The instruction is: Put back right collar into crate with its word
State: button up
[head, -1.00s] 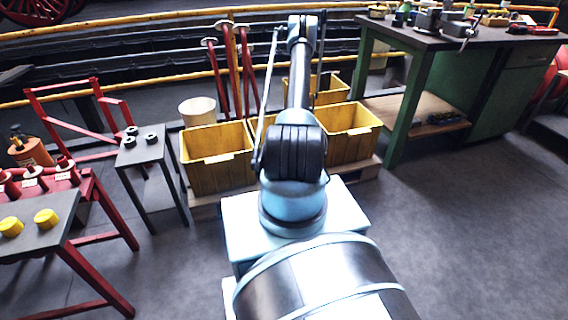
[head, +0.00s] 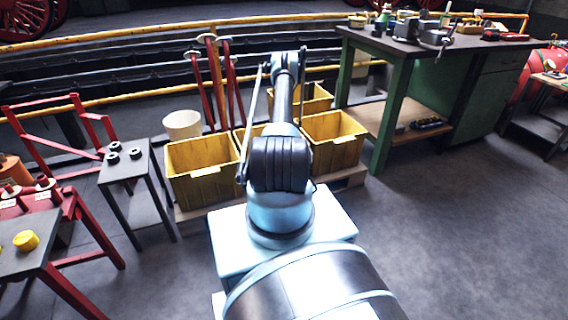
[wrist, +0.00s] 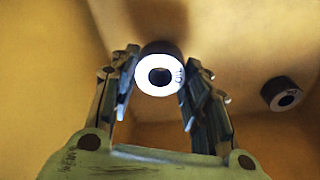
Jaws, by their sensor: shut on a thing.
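In the wrist view my gripper (wrist: 158,82) is shut on a dark collar (wrist: 148,48) with a white end face. Short dark lettering on the face looks like "OIL", but it is too small to be sure. Yellow-brown crate walls (wrist: 50,60) surround the fingers. A second dark collar (wrist: 288,95) lies apart to the right inside the same crate. In the head view my arm reaches over the yellow crates, and its own links hide the gripper and held collar. Yellow crates stand at front left (head: 203,190), front right (head: 335,160) and behind (head: 318,103).
Several dark rings lie on a small grey stand (head: 127,170) left of the crates. A red-framed bench (head: 90,255) stands at far left. A cream bucket (head: 183,125) and red-handled tools are behind the crates. A green workbench (head: 385,130) stands right; floor at right is clear.

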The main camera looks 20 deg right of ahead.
jog(key=shift+f, duration=0.65)
jog(key=o, duration=1.4)
jog(key=shift+o, duration=0.2)
jog(key=shift+r, duration=0.1)
